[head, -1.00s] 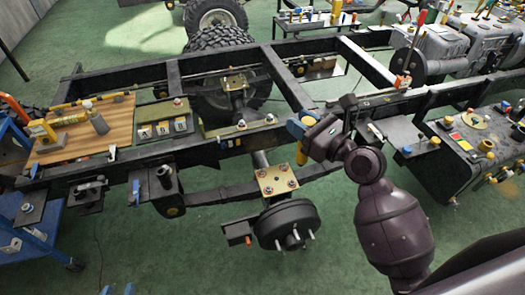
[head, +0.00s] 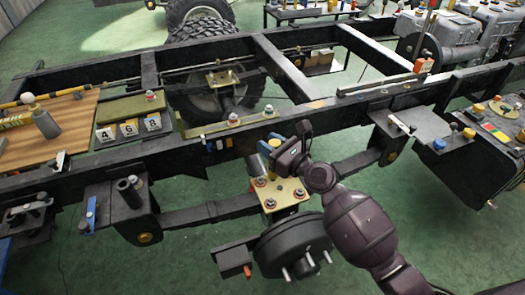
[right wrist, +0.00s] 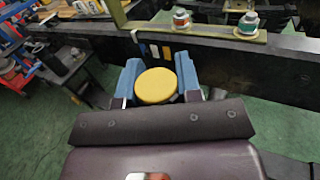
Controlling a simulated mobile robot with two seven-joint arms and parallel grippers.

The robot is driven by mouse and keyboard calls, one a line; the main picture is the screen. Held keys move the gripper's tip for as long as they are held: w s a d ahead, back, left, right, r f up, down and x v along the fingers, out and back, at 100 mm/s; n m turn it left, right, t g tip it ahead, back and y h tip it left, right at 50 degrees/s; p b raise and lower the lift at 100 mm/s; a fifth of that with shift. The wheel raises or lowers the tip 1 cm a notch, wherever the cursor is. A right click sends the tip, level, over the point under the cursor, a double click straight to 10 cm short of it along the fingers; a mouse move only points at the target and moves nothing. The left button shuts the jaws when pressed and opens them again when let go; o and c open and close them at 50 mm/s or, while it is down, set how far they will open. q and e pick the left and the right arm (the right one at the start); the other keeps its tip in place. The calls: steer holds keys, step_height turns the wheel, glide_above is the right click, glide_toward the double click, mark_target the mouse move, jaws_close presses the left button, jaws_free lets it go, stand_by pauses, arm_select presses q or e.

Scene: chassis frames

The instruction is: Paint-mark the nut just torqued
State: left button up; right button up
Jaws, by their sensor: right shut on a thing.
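My right gripper (head: 270,143) is shut on a yellow, round-topped thing, probably the paint marker. Its yellow end (right wrist: 156,86) shows between the blue fingers in the right wrist view. In the head view the gripper hides most of it. A gold plate (head: 283,190) with several nuts lies just below the gripper, above a black drum (head: 292,245). One nut is at the plate's left (head: 258,182), one at its right (head: 298,194) and one at its front (head: 270,204). I cannot tell any paint mark on them. My left gripper is not in view.
The black frame rail (head: 200,150) runs just behind the gripper. Two capped fittings (right wrist: 182,20) sit on a strip on the rail. Open green floor (head: 390,210) lies at the right.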

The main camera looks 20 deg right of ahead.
arm_select(q)
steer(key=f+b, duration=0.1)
steer(key=b, duration=0.2)
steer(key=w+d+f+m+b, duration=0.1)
steer(key=b, duration=0.2)
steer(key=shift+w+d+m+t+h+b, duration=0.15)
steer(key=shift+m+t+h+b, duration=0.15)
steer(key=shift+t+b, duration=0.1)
arm_select(e)
step_height(320, 180, down, 11)
steer(key=w, duration=0.1)
steer(key=shift+r, duration=0.2)
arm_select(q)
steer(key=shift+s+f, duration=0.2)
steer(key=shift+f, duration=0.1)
arm_select(e)
steer(key=shift+f, duration=0.4)
stand_by(1.2)
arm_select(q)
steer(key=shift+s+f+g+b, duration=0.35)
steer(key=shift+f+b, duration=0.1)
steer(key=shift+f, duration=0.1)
arm_select(e)
steer(key=shift+f, duration=0.35)
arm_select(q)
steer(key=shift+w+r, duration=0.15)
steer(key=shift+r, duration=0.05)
arm_select(e)
steer(key=shift+r, duration=0.15)
